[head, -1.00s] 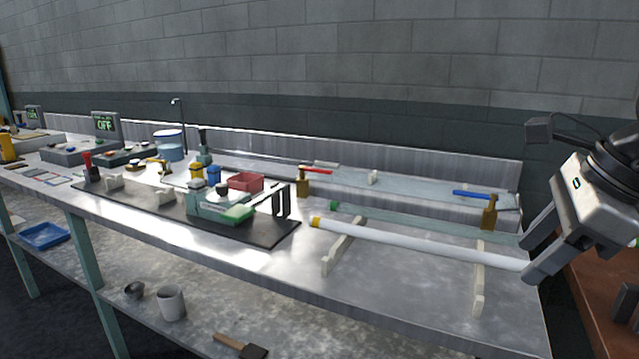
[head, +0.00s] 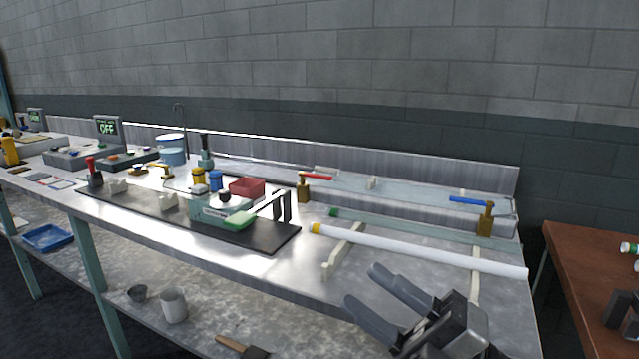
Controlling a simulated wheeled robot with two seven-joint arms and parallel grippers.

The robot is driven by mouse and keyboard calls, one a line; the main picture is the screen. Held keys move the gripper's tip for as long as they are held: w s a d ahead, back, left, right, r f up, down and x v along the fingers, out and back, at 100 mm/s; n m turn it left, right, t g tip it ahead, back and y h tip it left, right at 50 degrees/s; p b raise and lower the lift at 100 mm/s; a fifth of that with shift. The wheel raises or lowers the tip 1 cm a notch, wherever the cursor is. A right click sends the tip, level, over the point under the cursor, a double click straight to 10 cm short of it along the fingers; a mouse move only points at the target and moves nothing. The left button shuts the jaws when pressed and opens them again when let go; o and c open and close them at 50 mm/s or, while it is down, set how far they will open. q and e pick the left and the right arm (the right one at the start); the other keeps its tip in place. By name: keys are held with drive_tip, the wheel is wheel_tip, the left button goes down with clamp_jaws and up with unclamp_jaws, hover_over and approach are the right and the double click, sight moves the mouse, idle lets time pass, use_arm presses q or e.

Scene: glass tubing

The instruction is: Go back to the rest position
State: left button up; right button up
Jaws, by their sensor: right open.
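My right gripper (head: 376,288) is in the lower right of the head view, in front of the bench's front edge as seen here. Its two grey fingers are spread apart and nothing is between them. A long white tube (head: 420,249) with a yellow left end lies across two pale rests (head: 341,252) on the metal bench. A clear greenish glass tube (head: 400,224) with a green left end lies behind it. The gripper is apart from both tubes in the picture and partly hides the right rest. My left gripper does not show.
The metal bench (head: 285,272) holds a black mat (head: 268,241) with a small device, a red tray (head: 247,187) and valves with red and blue handles. A lower shelf carries cups and a hammer. A brown table (head: 580,262) stands at the right.

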drive_tip(key=d+f+m+t+h, duration=0.3)
drive_tip(key=f+m+t+h, duration=0.1)
drive_tip(key=f+m+h, duration=0.6)
drive_tip(key=d+f+m+t+h, duration=0.3)
drive_tip(key=f+m+h, duration=0.3)
drive_tip(key=m, duration=0.6)
drive_tip(key=s+d+f+m+g+h+p, duration=0.1)
drive_tip(key=s+f+m+g, duration=0.5)
drive_tip(key=s+f, duration=0.4)
wheel_tip(320, 180, down, 4)
drive_tip(key=shift+s+d+f+m+h, duration=0.2)
drive_tip(key=shift+f+m+h, duration=0.1)
drive_tip(key=shift+h, duration=0.1)
